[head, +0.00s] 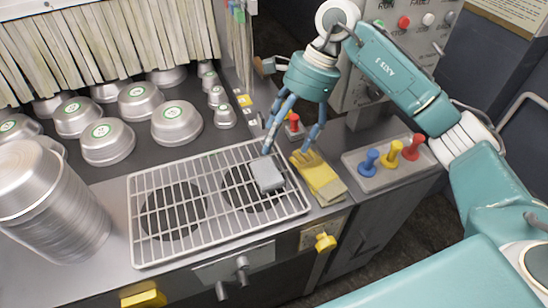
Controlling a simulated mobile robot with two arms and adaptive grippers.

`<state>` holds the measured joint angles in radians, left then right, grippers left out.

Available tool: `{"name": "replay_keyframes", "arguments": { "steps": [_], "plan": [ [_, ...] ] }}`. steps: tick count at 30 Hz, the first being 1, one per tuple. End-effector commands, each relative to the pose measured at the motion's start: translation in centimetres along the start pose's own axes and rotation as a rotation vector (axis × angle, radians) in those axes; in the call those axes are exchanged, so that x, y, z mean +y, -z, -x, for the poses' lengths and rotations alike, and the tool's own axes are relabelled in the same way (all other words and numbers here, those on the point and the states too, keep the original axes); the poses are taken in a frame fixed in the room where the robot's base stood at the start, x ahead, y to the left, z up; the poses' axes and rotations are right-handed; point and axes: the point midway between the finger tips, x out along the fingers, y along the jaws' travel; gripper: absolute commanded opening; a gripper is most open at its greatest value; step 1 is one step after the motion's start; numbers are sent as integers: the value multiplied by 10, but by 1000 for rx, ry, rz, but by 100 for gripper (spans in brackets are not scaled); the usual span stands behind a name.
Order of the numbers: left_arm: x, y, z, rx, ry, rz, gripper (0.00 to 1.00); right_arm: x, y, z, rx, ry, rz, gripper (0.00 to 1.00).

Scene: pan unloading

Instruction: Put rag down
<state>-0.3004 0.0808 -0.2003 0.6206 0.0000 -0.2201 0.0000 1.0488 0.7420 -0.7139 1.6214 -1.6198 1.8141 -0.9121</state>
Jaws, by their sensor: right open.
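A small grey folded piece (267,175), which looks like the rag, lies on the right part of the white wire rack (218,215). My right gripper (288,151) is open, fingers pointing down and spread. Its left fingertip is just above the grey piece; I cannot tell whether they touch. Its right fingertip is by the yellow gloves (322,180), which lie on the counter right of the rack. My left gripper is not in view.
Several metal lidded pans (176,122) stand behind the rack. A tall stack of metal pans (50,200) is at the left. A panel with blue, yellow and red levers (390,154) is at the right.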

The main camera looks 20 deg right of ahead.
Motion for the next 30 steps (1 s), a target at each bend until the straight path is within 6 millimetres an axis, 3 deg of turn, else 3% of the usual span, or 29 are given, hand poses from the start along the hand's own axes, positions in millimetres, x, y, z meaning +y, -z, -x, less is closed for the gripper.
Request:
{"name": "replay_keyframes", "arguments": {
  "steps": [3,8,23,26,30],
  "plan": [
    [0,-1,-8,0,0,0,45,-1,1,18,-1,3,-2,81],
    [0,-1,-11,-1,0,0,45,0,0,32,-1,2,-1,81],
    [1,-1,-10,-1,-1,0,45,0,0,35,-1,0,-1,81],
    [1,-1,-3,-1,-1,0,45,0,-3,42,-1,0,-1,81],
    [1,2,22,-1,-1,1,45,0,-13,65,-1,0,-1,81]
  ]
}}
